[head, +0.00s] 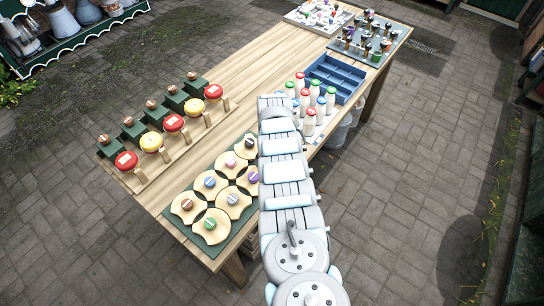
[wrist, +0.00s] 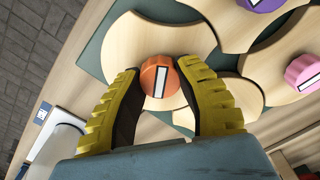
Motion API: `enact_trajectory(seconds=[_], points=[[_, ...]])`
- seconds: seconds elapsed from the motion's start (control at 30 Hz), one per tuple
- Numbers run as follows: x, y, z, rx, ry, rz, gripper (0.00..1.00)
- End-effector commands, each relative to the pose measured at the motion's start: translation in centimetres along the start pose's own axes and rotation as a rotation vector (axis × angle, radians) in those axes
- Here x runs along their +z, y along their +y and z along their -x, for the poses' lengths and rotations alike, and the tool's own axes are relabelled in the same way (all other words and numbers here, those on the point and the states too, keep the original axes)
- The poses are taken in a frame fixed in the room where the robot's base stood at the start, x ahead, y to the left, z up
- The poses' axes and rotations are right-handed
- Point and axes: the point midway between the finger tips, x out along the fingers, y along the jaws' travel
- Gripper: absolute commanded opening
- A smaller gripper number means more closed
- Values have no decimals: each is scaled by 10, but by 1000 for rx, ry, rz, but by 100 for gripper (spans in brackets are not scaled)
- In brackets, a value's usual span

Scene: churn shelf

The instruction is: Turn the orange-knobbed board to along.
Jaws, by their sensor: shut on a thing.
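The orange knob (wrist: 153,79) has a white stripe across its top, running nearly up and down in the wrist view. It sits on a pale wooden board (wrist: 128,42) with curved, scooped edges, over a dark green base (wrist: 92,57). My gripper (wrist: 160,75) has its yellow ribbed fingers on either side of this knob and is shut on it. The near part of the board is hidden by my fingers and gripper body. In the head view my arm covers the gripper and the orange knob.
Neighbouring boards carry a purple knob (wrist: 262,3) and a pink knob (wrist: 303,72); more stand in the head view, including a green knob (head: 210,223). Milk bottles (head: 311,122) and a blue crate (head: 338,72) stand beyond. Red and yellow knobs (head: 173,122) line the left side.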

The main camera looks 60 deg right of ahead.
Motion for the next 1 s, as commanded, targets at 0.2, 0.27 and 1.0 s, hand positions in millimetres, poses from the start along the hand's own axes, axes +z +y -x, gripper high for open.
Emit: enact_trajectory(seconds=[0.2,0.27,1.0], points=[[-1,-2,-4,-1,0,-202,0],[0,-2,-5,-1,0,-256,0],[0,-1,-3,0,0,-627,0]])
